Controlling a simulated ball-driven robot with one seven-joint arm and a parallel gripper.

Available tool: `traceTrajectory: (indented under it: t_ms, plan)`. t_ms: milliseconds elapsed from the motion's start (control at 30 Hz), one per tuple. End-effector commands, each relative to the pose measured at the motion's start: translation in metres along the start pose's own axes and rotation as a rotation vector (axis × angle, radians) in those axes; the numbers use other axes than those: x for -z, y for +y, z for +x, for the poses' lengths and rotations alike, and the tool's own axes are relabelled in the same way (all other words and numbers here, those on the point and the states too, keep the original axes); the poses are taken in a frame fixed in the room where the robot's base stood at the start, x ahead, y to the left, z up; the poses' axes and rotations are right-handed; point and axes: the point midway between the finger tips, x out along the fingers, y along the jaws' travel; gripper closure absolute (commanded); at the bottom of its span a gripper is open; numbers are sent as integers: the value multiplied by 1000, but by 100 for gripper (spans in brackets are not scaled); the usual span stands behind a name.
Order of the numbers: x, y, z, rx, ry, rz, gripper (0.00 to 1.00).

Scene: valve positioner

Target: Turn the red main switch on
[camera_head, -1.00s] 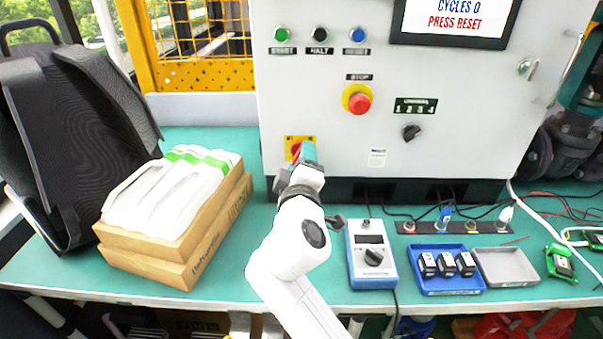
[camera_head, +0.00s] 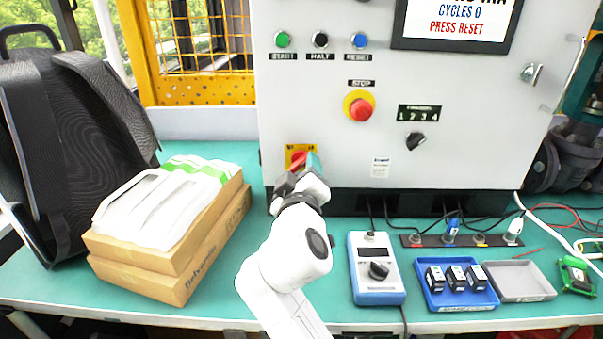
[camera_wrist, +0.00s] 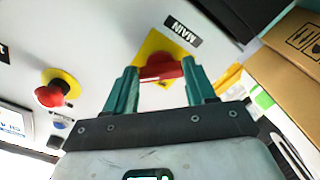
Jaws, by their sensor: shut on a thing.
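The red main switch (camera_wrist: 161,71) sits on a yellow plate (camera_wrist: 150,45) beside a black "MAIN" label in the wrist view. In the head view the red switch (camera_head: 298,158) shows at the lower left of the grey cabinet, partly hidden by my gripper (camera_head: 306,168). In the wrist view the two teal fingers of my gripper (camera_wrist: 160,80) stand on either side of the red handle and are shut on it. The handle lies crosswise between the fingertips.
A red stop button (camera_head: 361,108) on a yellow ring sits right of the switch. A black selector knob (camera_head: 416,141) is further right. Cardboard boxes (camera_head: 190,262) with white packets lie left of my arm. A blue meter (camera_head: 376,270) and a blue tray (camera_head: 457,303) stand right.

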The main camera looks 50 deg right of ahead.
Motion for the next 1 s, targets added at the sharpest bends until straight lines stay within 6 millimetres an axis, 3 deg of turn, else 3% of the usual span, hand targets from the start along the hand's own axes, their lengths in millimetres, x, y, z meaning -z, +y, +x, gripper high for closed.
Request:
traceTrajectory:
  t_ms: [167,200,433,767,1000]
  plan:
    - [-2,-2,0,3,-6,0,75]
    - [-2,-2,0,3,-6,0,41]
    - [-1,-1,0,2,-3,0,19]
    - [0,-1,-5,3,0,-1,19]
    - [0,-2,-44,5,1,-3,19]
